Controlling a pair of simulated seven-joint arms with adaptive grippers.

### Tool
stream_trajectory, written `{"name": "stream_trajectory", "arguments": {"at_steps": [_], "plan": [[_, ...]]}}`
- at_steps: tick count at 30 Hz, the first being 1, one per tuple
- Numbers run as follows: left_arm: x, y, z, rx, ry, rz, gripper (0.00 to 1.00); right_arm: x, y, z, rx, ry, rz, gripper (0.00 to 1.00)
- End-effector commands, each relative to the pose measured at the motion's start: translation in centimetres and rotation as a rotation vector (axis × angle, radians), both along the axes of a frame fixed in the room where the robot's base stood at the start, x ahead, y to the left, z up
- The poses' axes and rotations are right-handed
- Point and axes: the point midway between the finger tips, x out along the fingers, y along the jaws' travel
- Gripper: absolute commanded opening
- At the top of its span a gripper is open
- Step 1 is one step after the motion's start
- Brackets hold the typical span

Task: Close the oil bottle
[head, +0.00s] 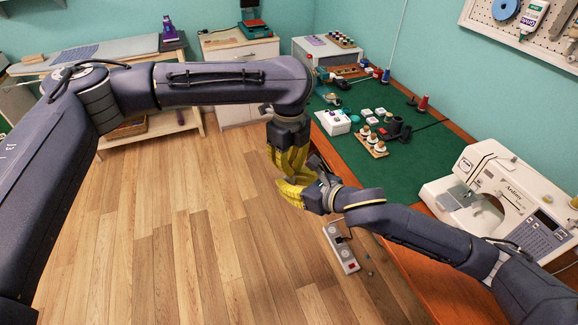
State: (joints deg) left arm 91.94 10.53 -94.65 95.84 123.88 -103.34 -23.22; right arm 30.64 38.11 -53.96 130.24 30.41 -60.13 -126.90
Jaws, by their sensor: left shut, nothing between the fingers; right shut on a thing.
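My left gripper (286,172) hangs down from the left arm near the middle of the head view, its yellow fingers shut and empty. My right gripper (293,190) comes in from the lower right, its yellow fingers pointing left just below the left fingers. The two grippers overlap closely in the picture; I cannot tell whether they touch. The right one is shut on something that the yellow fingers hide. I cannot make out the oil bottle or its cap for certain; it may be what the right fingers cover.
The work table with a green mat (375,168) stands right of the grippers. On it are a white box (334,123), a spool rack (371,143) and a sewing machine (497,190). The wooden floor (200,245) is clear.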

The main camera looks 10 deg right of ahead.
Motion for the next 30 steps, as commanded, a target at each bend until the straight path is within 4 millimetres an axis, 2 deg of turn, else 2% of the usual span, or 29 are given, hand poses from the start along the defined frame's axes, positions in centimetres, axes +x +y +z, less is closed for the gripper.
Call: {"name": "stream_trajectory", "arguments": {"at_steps": [21,26,30], "plan": [[-0.04,-0.01,-0.14,-0.004,0.002,-1.167,0.00,0.02,-0.01,0.01,0.000,0.000,0.000,0.00],[-0.01,0.00,-0.10,-0.003,0.002,-1.359,0.00,0.02,-0.02,0.01,0.000,0.000,-0.001,0.00],[-0.01,0.01,-0.08,-0.002,0.001,-1.347,0.00,0.02,-0.02,0.01,0.000,0.000,-0.001,0.00]]}}
